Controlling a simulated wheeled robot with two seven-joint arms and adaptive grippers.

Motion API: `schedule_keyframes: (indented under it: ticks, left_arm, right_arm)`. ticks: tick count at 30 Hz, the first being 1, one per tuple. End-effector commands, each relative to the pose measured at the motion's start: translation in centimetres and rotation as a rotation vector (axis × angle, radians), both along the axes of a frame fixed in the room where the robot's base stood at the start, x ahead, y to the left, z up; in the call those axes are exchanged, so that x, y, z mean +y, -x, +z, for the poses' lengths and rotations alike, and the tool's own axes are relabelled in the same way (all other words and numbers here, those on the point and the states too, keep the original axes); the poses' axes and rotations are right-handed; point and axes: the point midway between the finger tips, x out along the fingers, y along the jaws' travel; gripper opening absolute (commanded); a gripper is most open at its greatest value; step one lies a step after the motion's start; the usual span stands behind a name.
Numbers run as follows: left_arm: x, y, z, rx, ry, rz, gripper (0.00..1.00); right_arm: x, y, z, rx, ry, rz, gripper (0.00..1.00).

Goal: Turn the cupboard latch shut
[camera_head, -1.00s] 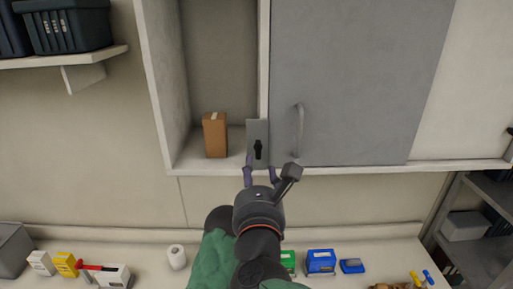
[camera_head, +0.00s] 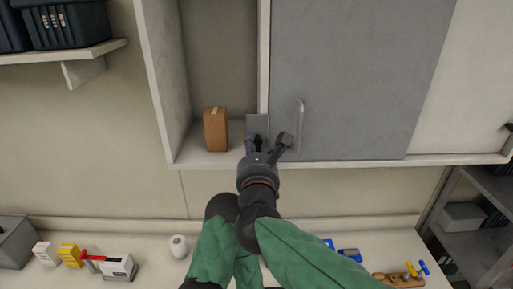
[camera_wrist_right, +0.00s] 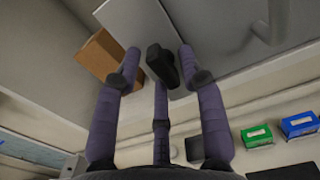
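The cupboard latch is a grey plate (camera_head: 257,123) at the lower front edge of the cupboard, left of the grey door. Its black handle (camera_wrist_right: 160,63) shows in the right wrist view, sticking out from the plate. My right gripper (camera_head: 259,142) is just in front of the latch and hides most of the handle in the head view. In the right wrist view its purple fingers (camera_wrist_right: 159,54) are spread, with the handle between the two outer tips and a gap on either side. My left gripper is not in view.
The grey cupboard door (camera_head: 355,75) has a vertical bar handle (camera_head: 299,125) close to the right of my gripper. A brown box (camera_head: 215,129) stands in the open compartment on the left. A counter below holds a white roll (camera_head: 178,247) and several small items.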

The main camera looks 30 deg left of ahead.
Motion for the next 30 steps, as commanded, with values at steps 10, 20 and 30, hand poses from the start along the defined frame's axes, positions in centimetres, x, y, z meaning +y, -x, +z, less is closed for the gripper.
schedule_keyframes:
  ticks: [10, 20, 30]
  left_arm:
    - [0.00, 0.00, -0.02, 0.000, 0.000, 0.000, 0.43]
    - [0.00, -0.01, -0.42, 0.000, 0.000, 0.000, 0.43]
    - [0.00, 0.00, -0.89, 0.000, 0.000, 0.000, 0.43]
  right_arm:
    - [0.00, 0.02, -0.01, -0.002, 0.003, 0.000, 0.00]
    - [0.01, 0.04, -0.12, -0.063, 0.101, 0.001, 0.00]
    - [-0.02, 0.03, -0.19, -0.217, 0.352, 0.000, 0.00]
